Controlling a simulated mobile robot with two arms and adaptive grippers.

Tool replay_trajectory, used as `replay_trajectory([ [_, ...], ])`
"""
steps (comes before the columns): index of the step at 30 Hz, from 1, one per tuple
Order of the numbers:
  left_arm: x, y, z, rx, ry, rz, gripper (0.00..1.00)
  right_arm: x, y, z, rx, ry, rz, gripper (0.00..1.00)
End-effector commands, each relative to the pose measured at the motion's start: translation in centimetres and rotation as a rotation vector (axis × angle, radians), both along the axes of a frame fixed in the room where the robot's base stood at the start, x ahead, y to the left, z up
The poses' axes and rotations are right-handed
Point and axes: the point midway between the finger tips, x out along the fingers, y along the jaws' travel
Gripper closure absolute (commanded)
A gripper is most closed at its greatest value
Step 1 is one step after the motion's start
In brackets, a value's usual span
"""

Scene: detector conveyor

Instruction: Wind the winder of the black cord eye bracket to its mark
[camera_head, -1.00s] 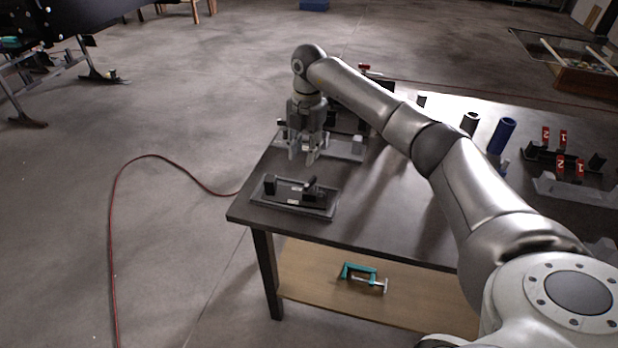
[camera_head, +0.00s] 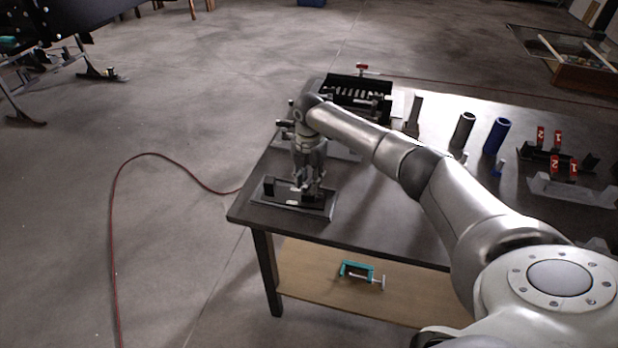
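A grey base plate (camera_head: 262,203) with black parts lies at the table's near left corner. I take it to be the black cord eye bracket, but a cord is too small to make out. A black upright block (camera_head: 268,186) stands at its left end. My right gripper (camera_head: 308,188) points down over the plate's right half, with its fingertips at the parts there. The fingers hide the winder and any mark, and I cannot tell whether they are closed on anything. My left gripper is not in view.
Behind the bracket is another grey plate (camera_head: 345,153), partly hidden by my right arm. A black bin (camera_head: 358,88) stands at the back. Dark and blue cylinders (camera_head: 497,136) and red numbered tags (camera_head: 557,133) are to the right. A teal clamp (camera_head: 357,271) lies on the lower shelf.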

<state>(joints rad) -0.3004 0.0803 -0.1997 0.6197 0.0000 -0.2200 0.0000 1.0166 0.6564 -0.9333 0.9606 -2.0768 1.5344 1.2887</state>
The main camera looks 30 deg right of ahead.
Motion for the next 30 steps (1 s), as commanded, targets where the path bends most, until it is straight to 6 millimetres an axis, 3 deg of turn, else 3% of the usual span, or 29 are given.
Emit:
replay_trajectory([
  [5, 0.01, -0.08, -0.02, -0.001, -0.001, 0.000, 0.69, 0.00, 0.01, -0.03, 0.000, 0.000, 0.000, 0.69],
  [13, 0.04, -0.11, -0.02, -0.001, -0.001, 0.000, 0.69, -0.01, 0.02, 0.00, 0.001, 0.000, 0.000, 1.00],
  [23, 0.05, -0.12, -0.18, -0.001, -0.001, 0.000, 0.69, 0.00, 0.00, -0.02, 0.000, 0.000, 0.020, 1.00],
  [30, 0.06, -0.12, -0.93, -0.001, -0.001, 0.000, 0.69, 0.03, 0.00, -0.12, 0.000, -0.001, 0.127, 1.00],
])
